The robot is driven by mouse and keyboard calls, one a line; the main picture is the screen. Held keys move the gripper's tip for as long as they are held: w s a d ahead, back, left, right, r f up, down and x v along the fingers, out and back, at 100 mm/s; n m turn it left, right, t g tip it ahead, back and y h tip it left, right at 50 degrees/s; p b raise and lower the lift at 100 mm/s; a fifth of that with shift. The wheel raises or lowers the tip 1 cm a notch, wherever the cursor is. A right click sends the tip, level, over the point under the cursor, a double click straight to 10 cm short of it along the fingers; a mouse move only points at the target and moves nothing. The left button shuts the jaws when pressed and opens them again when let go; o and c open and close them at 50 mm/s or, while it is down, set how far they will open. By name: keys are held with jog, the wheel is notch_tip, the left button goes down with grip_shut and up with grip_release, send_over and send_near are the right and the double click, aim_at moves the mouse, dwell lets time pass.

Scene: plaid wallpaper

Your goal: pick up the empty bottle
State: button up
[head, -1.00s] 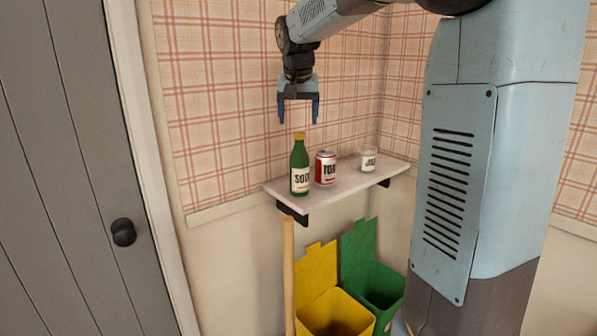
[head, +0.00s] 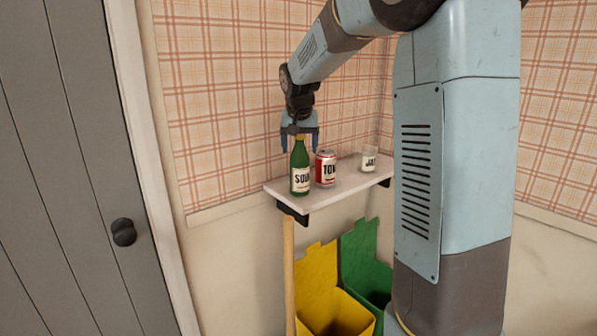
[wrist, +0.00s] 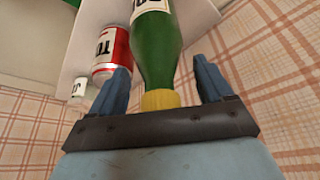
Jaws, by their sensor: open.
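The green bottle (head: 300,171) stands upright at the left end of the wall shelf. It has a pale label and a yellow cap; whether it is empty I cannot tell. My gripper (head: 300,150) points down over it, its two blue fingers open on either side of the bottle's top. In the wrist view the yellow cap and green neck of the bottle (wrist: 157,55) lie between the spread fingers of my gripper (wrist: 163,83), with gaps on both sides.
A red and white can (head: 326,169) stands close to the right of the bottle. A small labelled jar (head: 369,160) is farther right on the shelf (head: 345,183). Below are a yellow bin (head: 318,285) and a green bin (head: 361,265). A grey door (head: 60,170) is at left.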

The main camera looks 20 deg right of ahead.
grip_shut()
dwell(0.8)
